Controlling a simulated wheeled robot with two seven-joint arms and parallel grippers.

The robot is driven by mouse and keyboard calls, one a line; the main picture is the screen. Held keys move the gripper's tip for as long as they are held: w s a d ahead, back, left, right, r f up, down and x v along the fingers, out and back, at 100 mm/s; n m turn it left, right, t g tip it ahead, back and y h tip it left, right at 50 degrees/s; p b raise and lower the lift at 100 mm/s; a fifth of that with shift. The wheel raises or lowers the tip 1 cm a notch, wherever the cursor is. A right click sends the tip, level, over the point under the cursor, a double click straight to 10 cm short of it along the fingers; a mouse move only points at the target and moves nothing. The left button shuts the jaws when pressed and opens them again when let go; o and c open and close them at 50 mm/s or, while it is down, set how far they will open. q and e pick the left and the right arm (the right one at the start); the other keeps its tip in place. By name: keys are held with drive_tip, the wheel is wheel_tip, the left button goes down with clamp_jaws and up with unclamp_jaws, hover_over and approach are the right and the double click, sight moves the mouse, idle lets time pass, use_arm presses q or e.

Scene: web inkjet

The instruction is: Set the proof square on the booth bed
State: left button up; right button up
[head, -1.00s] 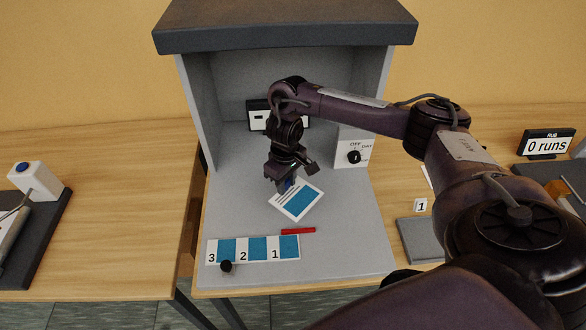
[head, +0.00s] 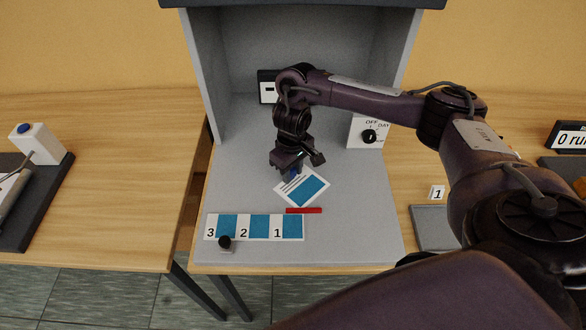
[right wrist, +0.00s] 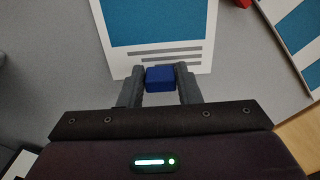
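The proof square (head: 302,187) is a white card with a blue patch, grey text lines and a small blue block at one edge. It is turned at an angle over the grey booth bed (head: 350,230); I cannot tell whether it rests flat or hovers slightly. My right gripper (head: 291,174) points down at the card's far edge. In the right wrist view, its fingers (right wrist: 160,80) close on both sides of the blue block (right wrist: 160,77), with the card (right wrist: 205,55) extending beyond. My left gripper is out of view.
A numbered strip of white and blue patches (head: 260,228) lies at the bed's front left, with a black knob (head: 224,242) by it. A red bar (head: 304,210) lies between strip and card. A dial panel (head: 362,132) stands at right. The bed's front right is clear.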

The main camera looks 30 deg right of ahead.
sight(294, 171)
drive_tip(key=shift+o, duration=1.1)
drive_tip(key=shift+d, duration=0.1)
drive_tip(key=shift+o, duration=0.7)
drive_tip(key=shift+w+d+f, duration=0.1)
drive_tip(key=shift+d, duration=0.05)
wheel_tip(294, 171, up, 8)
drive_tip(key=p, duration=0.3)
